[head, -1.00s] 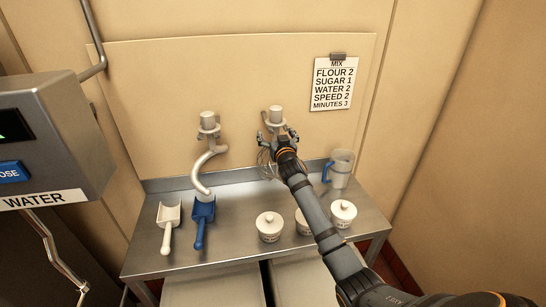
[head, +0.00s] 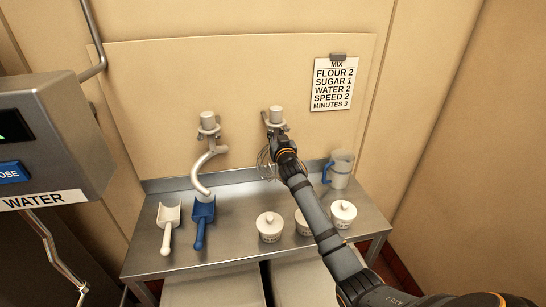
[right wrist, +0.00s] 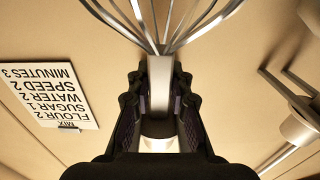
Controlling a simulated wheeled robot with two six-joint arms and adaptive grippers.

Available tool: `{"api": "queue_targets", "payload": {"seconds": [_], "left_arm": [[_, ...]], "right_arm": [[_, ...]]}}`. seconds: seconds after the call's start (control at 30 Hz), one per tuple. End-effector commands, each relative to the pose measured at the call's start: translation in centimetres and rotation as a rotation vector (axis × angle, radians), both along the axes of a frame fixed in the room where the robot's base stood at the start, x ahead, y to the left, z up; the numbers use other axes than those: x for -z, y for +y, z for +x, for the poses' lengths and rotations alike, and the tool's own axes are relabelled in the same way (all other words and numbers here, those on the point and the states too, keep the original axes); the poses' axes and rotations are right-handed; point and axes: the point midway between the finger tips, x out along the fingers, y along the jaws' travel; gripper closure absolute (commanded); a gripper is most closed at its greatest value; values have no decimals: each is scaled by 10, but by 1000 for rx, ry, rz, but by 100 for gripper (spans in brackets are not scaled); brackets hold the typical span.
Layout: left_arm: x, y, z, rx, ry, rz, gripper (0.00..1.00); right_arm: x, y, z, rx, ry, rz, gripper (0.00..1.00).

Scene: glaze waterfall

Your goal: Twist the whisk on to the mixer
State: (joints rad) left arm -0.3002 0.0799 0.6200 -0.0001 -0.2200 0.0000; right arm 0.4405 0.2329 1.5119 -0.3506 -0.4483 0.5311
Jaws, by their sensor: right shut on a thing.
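The wire whisk (head: 265,164) hangs at a wall holder (head: 276,115) on the backboard, partly hidden behind my right arm. My right gripper (head: 276,140) is at the whisk's upper part, just below the holder. In the right wrist view the gripper (right wrist: 160,100) is shut on the whisk's grey shank (right wrist: 160,78), with the wire loops at the top of the picture. The whisk's top end is partly hidden by the gripper. My left gripper is not in view. No mixer shows clearly.
A dough hook (head: 203,172) hangs left of the whisk. Below, the steel table (head: 235,205) holds a white scoop (head: 168,220), a blue scoop (head: 203,215), lidded white pots (head: 269,228) and a jug (head: 341,168). A water dispenser (head: 50,130) stands at left; a recipe sheet (head: 334,84) hangs at right.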

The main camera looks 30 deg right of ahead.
Motion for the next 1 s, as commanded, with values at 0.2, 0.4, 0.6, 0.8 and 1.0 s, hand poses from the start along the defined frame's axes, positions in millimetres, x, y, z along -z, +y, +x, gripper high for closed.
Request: {"api": "queue_targets", "payload": {"seconds": [0.2, 0.4, 0.6, 0.8, 1.0], "left_arm": [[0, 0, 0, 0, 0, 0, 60], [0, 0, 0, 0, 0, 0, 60], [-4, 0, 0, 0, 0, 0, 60], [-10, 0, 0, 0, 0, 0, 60], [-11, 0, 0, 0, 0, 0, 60]], "right_arm": [[0, 0, 0, 0, 0, 0, 100], [-3, 0, 0, -1, -4, -1, 100], [-8, 0, 0, -1, -5, -1, 100], [-15, 0, 0, -1, -5, -1, 100], [-17, 0, 0, -1, -5, -1, 100]]}}
